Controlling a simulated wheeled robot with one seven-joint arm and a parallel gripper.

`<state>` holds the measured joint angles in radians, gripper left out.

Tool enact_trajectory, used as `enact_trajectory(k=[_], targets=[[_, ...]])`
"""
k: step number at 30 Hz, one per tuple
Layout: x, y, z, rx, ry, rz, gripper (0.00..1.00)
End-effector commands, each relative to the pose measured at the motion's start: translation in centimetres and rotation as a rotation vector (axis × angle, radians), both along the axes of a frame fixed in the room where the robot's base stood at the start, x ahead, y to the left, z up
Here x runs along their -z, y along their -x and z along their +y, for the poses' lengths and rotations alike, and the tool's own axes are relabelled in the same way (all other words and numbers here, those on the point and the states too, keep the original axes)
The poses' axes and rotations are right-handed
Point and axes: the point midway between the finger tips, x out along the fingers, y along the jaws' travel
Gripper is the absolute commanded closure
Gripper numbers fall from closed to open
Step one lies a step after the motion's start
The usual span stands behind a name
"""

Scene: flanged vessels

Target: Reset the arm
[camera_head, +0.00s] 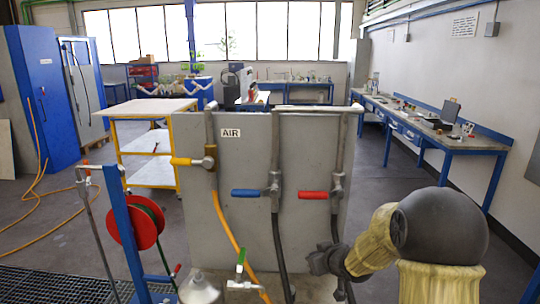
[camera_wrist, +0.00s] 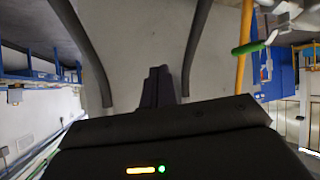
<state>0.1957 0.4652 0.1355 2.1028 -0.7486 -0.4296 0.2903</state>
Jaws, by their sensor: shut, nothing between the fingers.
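My arm reaches in from the lower right in the head view. My gripper (camera_head: 322,262) is in front of the lower right part of a grey panel (camera_head: 255,160), below the red valve handle (camera_head: 313,195) and close to a dark hose (camera_head: 336,228). In the wrist view my gripper's dark fingers (camera_wrist: 158,86) are together and empty, with the grey panel behind them and a dark hose on either side. Whether the fingers touch the panel or a hose, I cannot tell.
The panel also carries a blue valve handle (camera_head: 250,193) and a yellow valve handle (camera_head: 187,161). A green-handled valve (camera_head: 240,262) stands low in front. A red hose reel (camera_head: 136,226) is at left. A blue workbench (camera_head: 430,128) lines the right wall, with open floor before it.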

Motion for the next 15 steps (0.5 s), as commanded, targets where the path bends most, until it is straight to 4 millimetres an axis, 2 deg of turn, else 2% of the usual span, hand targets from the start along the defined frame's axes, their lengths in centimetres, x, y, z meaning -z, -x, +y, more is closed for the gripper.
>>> enact_trajectory(k=[1, 5, 7, 12, 15], targets=[[-0.8, 2.0, -0.5, 0.053, 0.030, 0.050, 1.00], [-1.0, 8.1, -2.1, 0.194, 0.087, 0.218, 1.00], [-1.0, 12.0, -2.6, 0.259, 0.101, 0.318, 1.00], [-0.9, 21.8, -2.5, 0.374, 0.088, 0.568, 1.00], [-0.7, 25.8, -2.0, 0.401, 0.067, 0.672, 1.00]])
